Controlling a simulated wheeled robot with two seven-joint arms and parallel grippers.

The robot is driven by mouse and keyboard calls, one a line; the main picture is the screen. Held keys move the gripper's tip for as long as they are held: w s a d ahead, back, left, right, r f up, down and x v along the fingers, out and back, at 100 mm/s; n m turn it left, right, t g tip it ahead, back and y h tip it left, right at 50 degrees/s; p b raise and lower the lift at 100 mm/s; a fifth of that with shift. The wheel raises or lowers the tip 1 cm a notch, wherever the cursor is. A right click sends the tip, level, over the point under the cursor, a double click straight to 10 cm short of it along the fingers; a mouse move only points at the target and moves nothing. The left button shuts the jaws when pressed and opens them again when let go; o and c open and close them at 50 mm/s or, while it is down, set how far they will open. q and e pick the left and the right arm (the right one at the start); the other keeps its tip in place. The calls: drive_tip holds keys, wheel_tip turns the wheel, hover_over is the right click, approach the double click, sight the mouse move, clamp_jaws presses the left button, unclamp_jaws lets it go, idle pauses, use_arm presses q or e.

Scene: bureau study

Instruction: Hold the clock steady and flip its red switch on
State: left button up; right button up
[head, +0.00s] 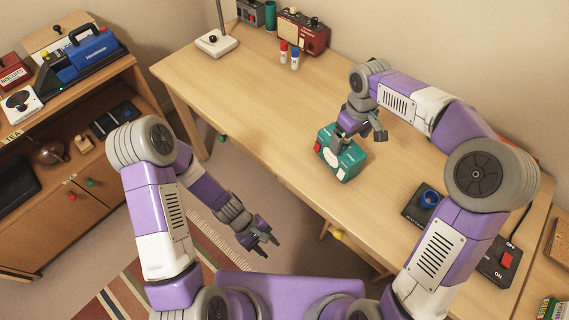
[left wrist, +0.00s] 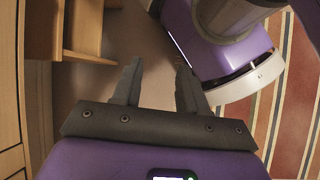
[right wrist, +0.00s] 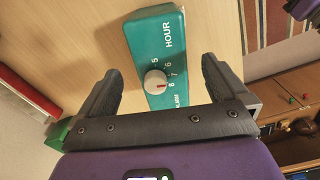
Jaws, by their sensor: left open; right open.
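The clock is a teal box (head: 347,165) with a pale round face and red parts, standing on the desk. In the right wrist view, its teal panel (right wrist: 152,35) shows a white dial with numbers and the word HOUR. My right gripper (head: 360,134) is open just above the clock; in the right wrist view its fingers (right wrist: 162,75) lie either side of the panel's near part. I cannot tell whether they touch it. A red part (head: 318,147) shows at the clock's left end; I cannot tell whether it is the switch. My left gripper (head: 262,242) is open and empty, off the desk's front edge.
A black box with a red OFF/ON switch (head: 506,260) and a black box with a blue ring (head: 428,197) stand at the desk's right. A red device (head: 303,32), glue-like tubes (head: 294,59) and a lamp base (head: 216,42) stand at the back. The desk's left-middle is clear.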

sight(346, 153)
use_arm(q)
drive_tip(key=w+d+r+n+t+h, duration=0.2)
drive_tip(key=w+r+n+t+h, duration=0.1)
drive_tip(key=w+r+n, duration=0.1)
drive_tip(key=w+d+r+n+t+h, duration=0.2)
drive_tip(key=w+r+n, duration=0.2)
drive_tip(key=w+r, duration=0.2)
drive_tip(key=w+d+r+n+t+h, duration=0.2)
drive_tip(key=w+r+n+t+h, duration=0.1)
drive_tip(key=w+r+n, duration=0.2)
drive_tip(key=shift+w+d+r+t+h, duration=0.2)
drive_tip(key=shift+w+d+t+h, duration=0.1)
drive_tip(key=shift+w+d, duration=0.1)
drive_tip(key=w+a+n+t, duration=0.1)
drive_tip(key=t, duration=0.1)
drive_tip(key=w+a+n+t+y, duration=0.1)
drive_tip(key=w+n+t, duration=0.1)
drive_tip(key=shift+w+a+r, duration=0.1)
drive_tip(key=shift+w+a, duration=0.1)
drive_tip(key=shift+a, duration=0.1)
drive_tip(key=shift+w+a+n+y, duration=0.25)
drive_tip(key=shift+n+y, duration=0.05)
drive_tip(key=shift+n, duration=0.2)
drive_tip(key=shift+w+a+t, duration=0.1)
drive_tip(key=shift+t, duration=0.2)
use_arm(e)
drive_tip(key=shift+f, duration=3.8)
